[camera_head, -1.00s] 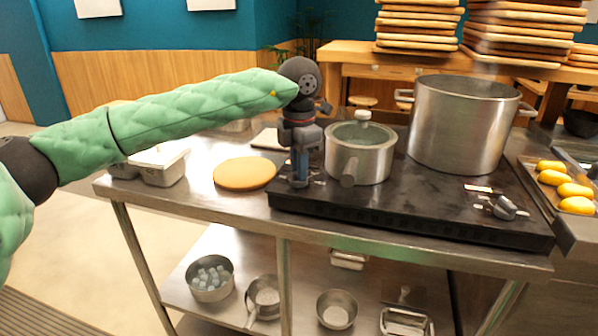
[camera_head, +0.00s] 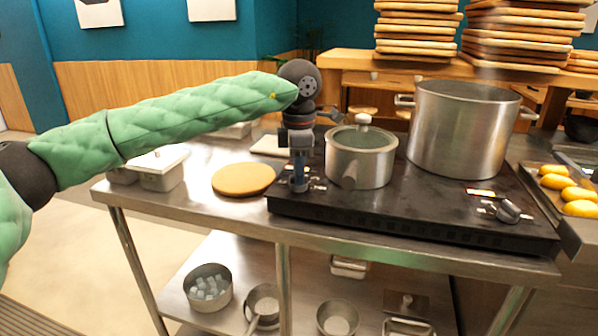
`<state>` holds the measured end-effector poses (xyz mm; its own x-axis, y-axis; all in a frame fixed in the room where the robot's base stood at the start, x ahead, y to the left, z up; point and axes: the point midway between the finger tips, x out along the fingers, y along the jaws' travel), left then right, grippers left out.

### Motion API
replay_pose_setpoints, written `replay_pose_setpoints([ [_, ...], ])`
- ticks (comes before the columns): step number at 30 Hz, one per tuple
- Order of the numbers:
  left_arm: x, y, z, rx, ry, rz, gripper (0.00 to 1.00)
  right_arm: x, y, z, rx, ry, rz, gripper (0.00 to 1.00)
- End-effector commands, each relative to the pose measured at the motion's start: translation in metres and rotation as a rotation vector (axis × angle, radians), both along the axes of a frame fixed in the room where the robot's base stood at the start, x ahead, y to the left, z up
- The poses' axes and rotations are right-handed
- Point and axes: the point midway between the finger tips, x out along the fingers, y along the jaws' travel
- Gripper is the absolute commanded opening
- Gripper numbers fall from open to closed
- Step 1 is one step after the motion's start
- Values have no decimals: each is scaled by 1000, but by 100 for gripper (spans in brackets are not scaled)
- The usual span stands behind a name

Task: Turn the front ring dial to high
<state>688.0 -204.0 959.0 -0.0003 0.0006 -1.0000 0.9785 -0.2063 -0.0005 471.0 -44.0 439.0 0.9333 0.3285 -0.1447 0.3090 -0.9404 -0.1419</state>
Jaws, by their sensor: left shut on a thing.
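The black cooktop (camera_head: 400,222) lies on the steel table. My left gripper (camera_head: 299,187) points straight down at the cooktop's front left corner. It is shut on a dial there, which the fingers mostly hide. A second dial (camera_head: 508,211) with a silver plate sits at the cooktop's front right and is in clear view. I cannot read any dial marking. A lidded saucepan (camera_head: 352,165) stands just right of my left gripper. A large steel pot (camera_head: 462,130) stands behind and to the right. My right gripper does not show.
A round wooden board (camera_head: 243,179) and a lidded steel container (camera_head: 160,168) are left of the cooktop. A tray with yellow items (camera_head: 568,190) is at the right edge. Stacked wooden boards (camera_head: 420,30) stand behind. Bowls (camera_head: 208,287) sit on the lower shelf.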

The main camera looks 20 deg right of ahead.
Motion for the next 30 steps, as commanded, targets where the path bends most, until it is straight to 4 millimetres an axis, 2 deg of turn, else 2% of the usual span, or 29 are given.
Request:
replay_pose_setpoints([
  [13,1,0,2,-2,-3,-7,0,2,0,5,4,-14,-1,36],
  [14,1,0,2,-2,-3,-7,16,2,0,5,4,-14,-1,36],
  [17,1,0,2,-2,-3,-7,36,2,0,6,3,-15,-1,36],
  [26,0,0,1,-1,-1,-8,36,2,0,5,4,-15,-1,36],
  [30,1,0,7,-1,-2,-8,36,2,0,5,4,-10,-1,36],
])
